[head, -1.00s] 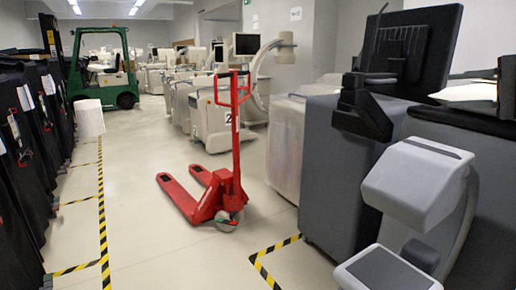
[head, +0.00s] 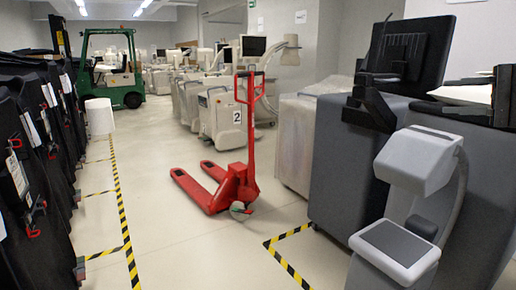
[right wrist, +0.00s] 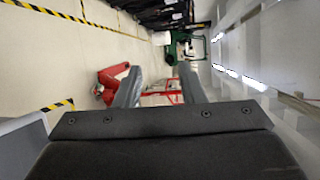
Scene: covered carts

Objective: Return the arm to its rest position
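My right gripper (head: 452,95) shows partly at the right edge of the head view, with its dark palm upright and cut off by the frame. In the right wrist view my right gripper (right wrist: 160,90) has two grey fingers standing apart in front of a dark bolted palm. It is open, and nothing is between the fingers. The rest of my right arm is hardly seen. My left gripper is in neither view.
Close at right stand a grey cart (head: 345,175) with a dark monitor (head: 412,55) and a light-grey device (head: 420,158). A red pallet truck (head: 225,190) stands mid-floor. Black covered carts (head: 35,150) line the left; a green forklift (head: 110,70) is behind.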

